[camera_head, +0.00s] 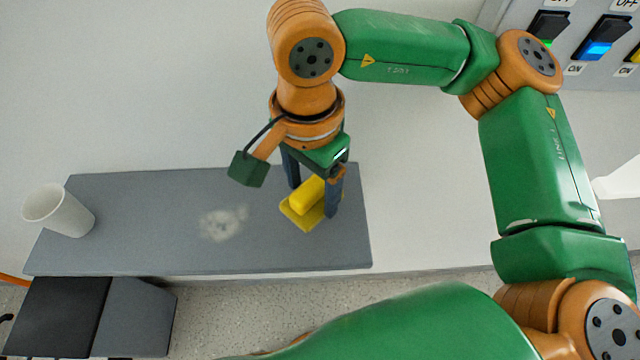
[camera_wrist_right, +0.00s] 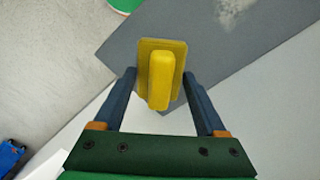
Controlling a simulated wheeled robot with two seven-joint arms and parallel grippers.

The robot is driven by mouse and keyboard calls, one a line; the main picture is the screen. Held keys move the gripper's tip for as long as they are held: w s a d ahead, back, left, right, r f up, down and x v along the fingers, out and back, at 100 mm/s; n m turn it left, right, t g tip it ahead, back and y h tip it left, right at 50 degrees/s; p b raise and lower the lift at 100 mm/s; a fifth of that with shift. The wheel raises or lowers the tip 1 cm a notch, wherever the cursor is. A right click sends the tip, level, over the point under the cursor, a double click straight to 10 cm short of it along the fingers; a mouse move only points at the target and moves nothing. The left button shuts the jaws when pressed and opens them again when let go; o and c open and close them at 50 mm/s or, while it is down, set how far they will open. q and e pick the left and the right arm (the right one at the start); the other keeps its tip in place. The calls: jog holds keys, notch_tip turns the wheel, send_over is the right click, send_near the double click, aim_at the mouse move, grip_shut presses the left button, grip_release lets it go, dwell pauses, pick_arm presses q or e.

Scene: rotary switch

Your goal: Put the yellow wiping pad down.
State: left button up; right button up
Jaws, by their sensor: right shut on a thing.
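The yellow wiping pad (camera_head: 301,213) has a flat base with a raised block handle. In the head view it appears over the right part of the grey shelf (camera_head: 265,255). My right gripper (camera_head: 313,199) points down and is shut on the pad, one finger at each side. The right wrist view shows the pad (camera_wrist_right: 160,75) between the fingertips of the right gripper (camera_wrist_right: 160,73), with the shelf's edge behind it. Whether the pad's underside touches the shelf is hard to tell. My left gripper is not in view.
A white cup (camera_head: 60,210) stands tilted in view at the shelf's left end. A pale dusty smudge (camera_head: 223,223) marks the shelf's middle. A dark box (camera_head: 90,315) is below the front left. A switch panel (camera_head: 575,75) is at the upper right.

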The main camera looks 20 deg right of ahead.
aim_at(319, 200)
jog(key=shift+w+d+f+p, duration=0.25)
jog(key=shift+d+f+p, duration=0.05)
jog(key=shift+d+f, duration=0.6)
jog(key=f, duration=0.3)
jog(key=shift+a, duration=0.4)
jog(key=shift+d+f, duration=0.1)
jog(key=shift+f, duration=0.15)
jog(key=o, duration=1.1)
jog(key=shift+o, duration=0.2)
jog(key=shift+r, duration=0.25)
notch_tip(319, 200, up, 12)
jog(key=shift+f+b, duration=0.1)
jog(key=shift+b, duration=0.3)
